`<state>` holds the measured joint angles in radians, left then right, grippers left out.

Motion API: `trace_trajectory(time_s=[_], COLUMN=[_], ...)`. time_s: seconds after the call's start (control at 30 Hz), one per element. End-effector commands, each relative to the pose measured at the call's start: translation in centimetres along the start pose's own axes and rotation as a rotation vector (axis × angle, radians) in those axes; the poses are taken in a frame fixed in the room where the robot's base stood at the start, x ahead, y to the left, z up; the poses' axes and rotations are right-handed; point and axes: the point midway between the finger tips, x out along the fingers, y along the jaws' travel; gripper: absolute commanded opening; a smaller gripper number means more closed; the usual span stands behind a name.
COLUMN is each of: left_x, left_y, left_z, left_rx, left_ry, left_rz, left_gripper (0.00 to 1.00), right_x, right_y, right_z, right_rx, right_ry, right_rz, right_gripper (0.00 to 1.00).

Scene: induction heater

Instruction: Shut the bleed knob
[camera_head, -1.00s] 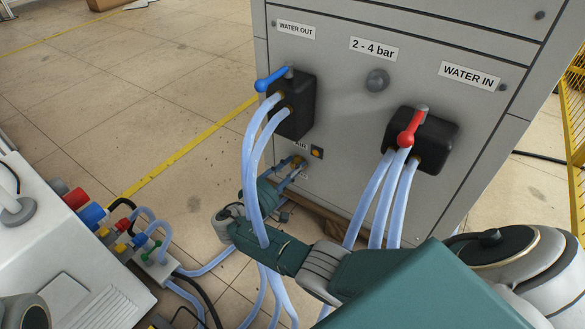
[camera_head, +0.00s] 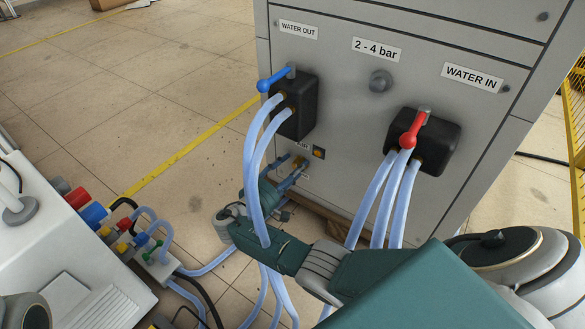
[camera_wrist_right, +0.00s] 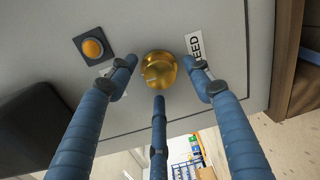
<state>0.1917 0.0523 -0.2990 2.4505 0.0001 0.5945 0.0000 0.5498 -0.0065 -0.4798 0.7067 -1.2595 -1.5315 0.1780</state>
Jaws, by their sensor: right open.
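In the right wrist view, the three blue fingers of my right gripper (camera_wrist_right: 159,82) are spread open around the knob. Two fingertips lie at its sides and one below it. I cannot tell whether any finger touches it. In the head view my right gripper (camera_head: 285,172) reaches the low part of the cabinet, behind pale blue hoses, and the knob is mostly hidden. My left gripper is not in view.
Pale blue hoses (camera_head: 254,175) hang from the WATER OUT block (camera_head: 297,108), passing in front of my right wrist. A red-handled valve (camera_head: 414,131) sits to the right. An orange button (camera_wrist_right: 92,47) is left of the knob. A white machine (camera_head: 55,245) stands at left.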

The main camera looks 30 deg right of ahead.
Motion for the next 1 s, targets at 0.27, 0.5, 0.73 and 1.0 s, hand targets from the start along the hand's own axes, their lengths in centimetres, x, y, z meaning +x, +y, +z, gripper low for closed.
trace_trajectory(time_s=[0.27, 0.5, 0.73, 1.0], left_x=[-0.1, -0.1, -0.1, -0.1], left_y=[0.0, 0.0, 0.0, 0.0], left_z=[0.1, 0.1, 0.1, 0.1], left_rx=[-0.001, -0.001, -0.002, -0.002], left_ry=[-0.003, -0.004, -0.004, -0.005], left_rz=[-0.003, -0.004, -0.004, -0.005], left_gripper=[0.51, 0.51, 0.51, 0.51], right_x=[-3.7, -8.8, -11.6, -12.1], right_y=[-0.2, -0.1, 0.0, 0.0], right_z=[-0.1, -0.2, -0.2, -0.1], right_rx=[0.001, 0.0, -0.001, 0.0], right_ry=[0.004, 0.004, 0.004, 0.003], right_rz=[-0.004, -0.003, 0.0, 0.001], right_gripper=[0.51, 0.51, 0.51, 0.51])
